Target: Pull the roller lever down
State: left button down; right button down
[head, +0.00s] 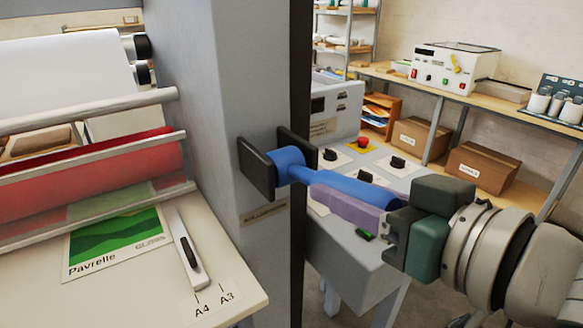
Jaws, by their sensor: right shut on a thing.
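The blue roller lever (350,187) is on the side of the laminator's grey column. Its round hub (287,165) sits between two dark plates, and the handle points right, sloping slightly down toward me. My left gripper is not in view.
The grey column (228,80) stands left of the lever. A control panel with a red button (363,142) and black knobs lies close behind the handle. Left are the red roller (90,178) and a feed table with a green print (115,240). A shelf with boxes stands behind.

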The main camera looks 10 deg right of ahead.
jog(key=shift+f, duration=0.2)
jog(key=shift+c, duration=2.3)
grip_release()
jog(key=shift+r, duration=0.1)
jog(key=b+v, duration=0.2)
jog(key=v, duration=0.8)
jog(key=shift+w, duration=0.1)
